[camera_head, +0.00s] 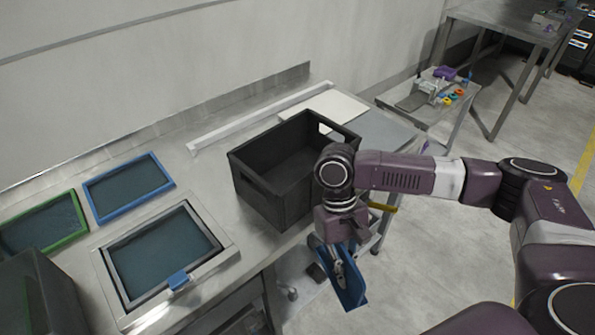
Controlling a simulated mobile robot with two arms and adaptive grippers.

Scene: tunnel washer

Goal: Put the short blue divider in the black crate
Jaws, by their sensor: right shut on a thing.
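The black crate (262,181) stands upright on the steel table, with cut-out handles in its end walls. The part of its inside that I see looks empty; my right arm hides its right corner. My right gripper (341,281) points down in front of the crate, outside it and past the table's front edge. It is shut on a blue divider (350,292), a flat plate that hangs tilted from the fingers. The gripper covers part of the divider. My left gripper is not in view.
Blue-framed (128,187) and green-framed (44,224) panels lie at the left, near a grey-framed hatch (163,254) with a blue latch. A white board (325,108) and long white strip (245,117) lie behind the crate. A lower cart (437,101) stands at the back right.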

